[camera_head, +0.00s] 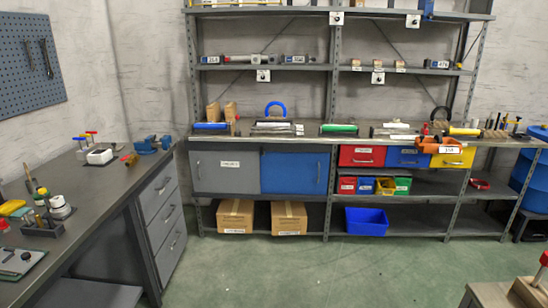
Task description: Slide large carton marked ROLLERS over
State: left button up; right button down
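Two brown cardboard cartons stand side by side on the bottom shelf of the rack, under the sliding-door cabinet. The left carton (235,216) and the right carton (289,218) are similar in size, with a gap between them. Each has a small white label low on its front. The labels are too small to read, so I cannot tell which one is marked ROLLERS. Neither of my grippers is in view.
A blue open bin (367,222) stands right of the cartons on the bottom shelf. A rack upright separates them. A workbench (95,205) with drawers runs along the left. The green floor (300,270) before the rack is clear. A wooden object (532,291) stands at lower right.

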aim_at(233, 216)
jog(key=i, duration=0.85)
jog(key=i+l, duration=0.15)
jog(key=i, duration=0.75)
jog(key=j+u, duration=0.05)
